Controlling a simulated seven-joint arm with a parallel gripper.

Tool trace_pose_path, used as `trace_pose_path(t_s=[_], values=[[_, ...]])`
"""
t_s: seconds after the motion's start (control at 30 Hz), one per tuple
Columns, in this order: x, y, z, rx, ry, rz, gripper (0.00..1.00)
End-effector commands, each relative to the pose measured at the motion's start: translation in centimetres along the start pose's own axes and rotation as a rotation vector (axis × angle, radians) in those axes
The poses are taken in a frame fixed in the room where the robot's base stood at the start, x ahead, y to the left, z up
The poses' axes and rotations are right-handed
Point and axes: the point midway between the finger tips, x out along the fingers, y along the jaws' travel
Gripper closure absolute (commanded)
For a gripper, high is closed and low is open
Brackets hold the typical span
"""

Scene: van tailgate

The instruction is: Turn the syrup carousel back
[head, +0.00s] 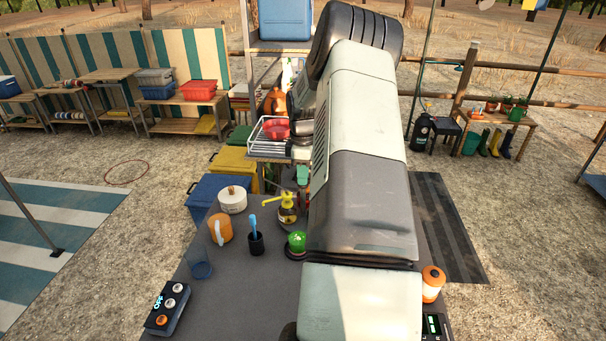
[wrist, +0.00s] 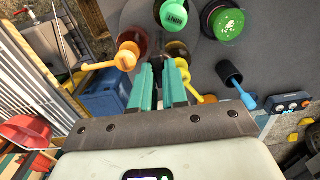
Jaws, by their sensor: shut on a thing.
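The syrup carousel (wrist: 203,52) is a dark round tray bearing pump bottles, seen at the top of the wrist view. An orange-pump bottle (wrist: 126,60), a green pump marked MINT (wrist: 175,17) and a yellow-pump bottle (wrist: 178,49) show there. In the head view the yellow-pump bottle (head: 287,208) stands left of my arm, which hides most of the carousel and my gripper.
An orange-topped jar (head: 432,283) stands right of my arm.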

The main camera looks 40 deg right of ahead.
Motion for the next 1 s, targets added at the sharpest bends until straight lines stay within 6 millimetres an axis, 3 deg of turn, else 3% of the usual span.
trace_pose_path(t_s=[0.17, 0.2, 0.37, 0.73, 1.0], values=[[-0.1, 0.0, 0.0, 0.001, -0.001, 0.000, 1.00], [-0.1, 0.0, 0.0, 0.001, -0.001, 0.000, 0.85], [-0.1, 0.0, 0.0, 0.001, -0.001, 0.000, 0.61], [-0.7, 0.0, 0.0, 0.002, 0.000, 0.001, 0.61], [-5.7, 0.1, 0.0, 0.001, 0.000, 0.006, 0.61]])
